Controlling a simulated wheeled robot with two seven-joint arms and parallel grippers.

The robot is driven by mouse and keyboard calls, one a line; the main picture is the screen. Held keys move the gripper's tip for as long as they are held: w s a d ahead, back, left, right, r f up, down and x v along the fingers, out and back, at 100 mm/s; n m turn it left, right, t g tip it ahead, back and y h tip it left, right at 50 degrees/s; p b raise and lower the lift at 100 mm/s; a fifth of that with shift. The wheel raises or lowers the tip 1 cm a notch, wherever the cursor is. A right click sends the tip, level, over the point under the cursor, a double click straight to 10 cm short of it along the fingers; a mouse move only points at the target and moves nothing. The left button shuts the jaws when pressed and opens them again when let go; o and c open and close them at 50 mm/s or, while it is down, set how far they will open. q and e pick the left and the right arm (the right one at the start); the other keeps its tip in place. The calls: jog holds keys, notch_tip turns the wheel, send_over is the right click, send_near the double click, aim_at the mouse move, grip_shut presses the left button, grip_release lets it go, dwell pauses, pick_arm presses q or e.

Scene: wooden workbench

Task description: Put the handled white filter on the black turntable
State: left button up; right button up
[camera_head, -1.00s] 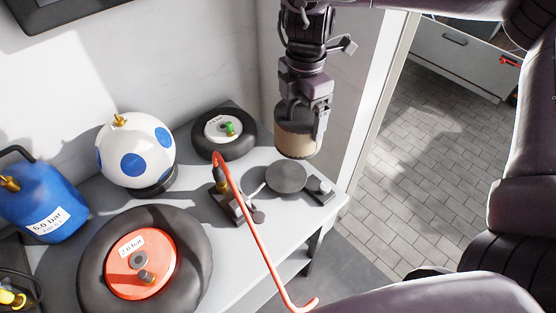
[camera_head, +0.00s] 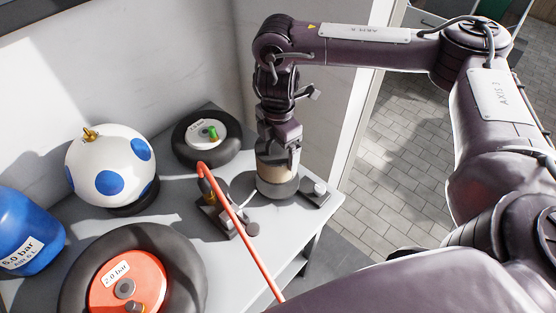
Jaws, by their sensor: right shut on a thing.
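The handled filter (camera_head: 276,166), a pale beige cylinder with a darker upper part, is upright at the middle of the camera_head view. My right gripper (camera_head: 284,140) comes down from above and is shut on it; the fingers and the handle are largely hidden. My left gripper is not in view.
A red hose (camera_head: 240,230) and a small black device (camera_head: 217,213) lie left of the turntable. A small tyre (camera_head: 180,150), a white-and-blue ball (camera_head: 85,160), a blue tank (camera_head: 20,235) and a red-hubbed wheel (camera_head: 185,270) crowd the grey bench. The bench edge is close on the right.

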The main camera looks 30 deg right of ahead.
aim_at(279, 157)
jog(key=shift+f, duration=0.45)
jog(key=shift+s+f, duration=0.1)
jog(key=shift+f, duration=0.15)
notch_tip(279, 157, down, 3)
jog(key=shift+r+b, duration=0.2)
jog(key=shift+b, duration=0.3)
jog(key=shift+f, duration=0.3)
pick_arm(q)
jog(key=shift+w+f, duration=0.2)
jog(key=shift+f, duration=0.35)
pick_arm(e)
jog(key=shift+f, duration=0.1)
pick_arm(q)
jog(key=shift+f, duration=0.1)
pick_arm(e)
jog(key=o, duration=0.7)
jog(key=shift+f, duration=0.1)
jog(key=shift+o, duration=0.2)
